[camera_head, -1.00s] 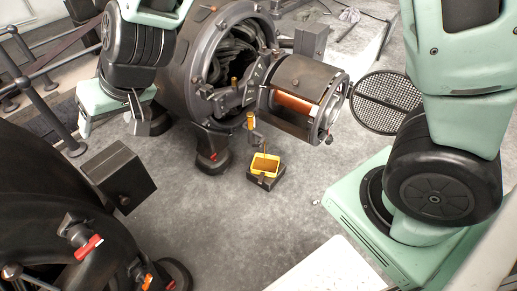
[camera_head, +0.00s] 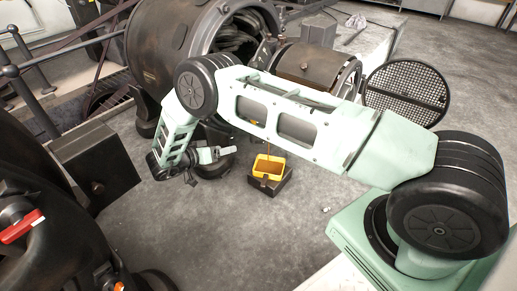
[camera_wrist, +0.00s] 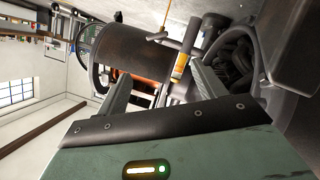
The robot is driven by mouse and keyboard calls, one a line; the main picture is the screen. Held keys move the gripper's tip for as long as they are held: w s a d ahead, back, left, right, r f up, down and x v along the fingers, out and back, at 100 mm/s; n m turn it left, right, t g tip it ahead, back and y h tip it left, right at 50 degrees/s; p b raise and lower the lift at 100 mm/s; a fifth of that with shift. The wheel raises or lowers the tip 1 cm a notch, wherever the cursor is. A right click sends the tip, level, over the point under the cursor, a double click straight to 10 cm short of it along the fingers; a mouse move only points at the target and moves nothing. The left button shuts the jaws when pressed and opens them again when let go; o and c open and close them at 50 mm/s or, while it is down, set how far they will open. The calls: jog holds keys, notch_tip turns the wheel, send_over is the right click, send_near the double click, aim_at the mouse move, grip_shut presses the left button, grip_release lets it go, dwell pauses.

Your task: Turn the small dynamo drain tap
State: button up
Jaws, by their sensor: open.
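The small dynamo (camera_head: 190,45) stands at the back, its round end open and a drum (camera_head: 305,65) beside it. Its drain tap is mostly hidden behind my arm in the head view. In the wrist view, a grey piece with a yellow band (camera_wrist: 180,66) shows beyond my fingers; it looks like the tap handle, but I cannot be sure. A thin orange line (camera_wrist: 165,18) runs near it. My gripper (camera_head: 222,152) is low in front of the dynamo, left of the yellow tray (camera_head: 266,176). In the wrist view its fingers (camera_wrist: 160,80) are apart, with nothing between them.
The yellow tray stands on a dark block on the floor. A large dark machine with a red-handled valve (camera_head: 20,228) and a dark box (camera_head: 95,165) fill the left. A round mesh screen (camera_head: 405,92) stands at the right. The front floor is clear.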

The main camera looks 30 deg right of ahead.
aim_at(258, 142)
jog(key=b+x, duration=0.2)
jog(key=x, duration=0.4)
jog(key=b+x, duration=0.2)
jog(key=x, duration=0.3)
jog(key=b+x, duration=0.2)
jog(key=x, duration=0.4)
jog(key=shift+s+d, duration=0.25)
jog(key=shift+d, duration=0.05)
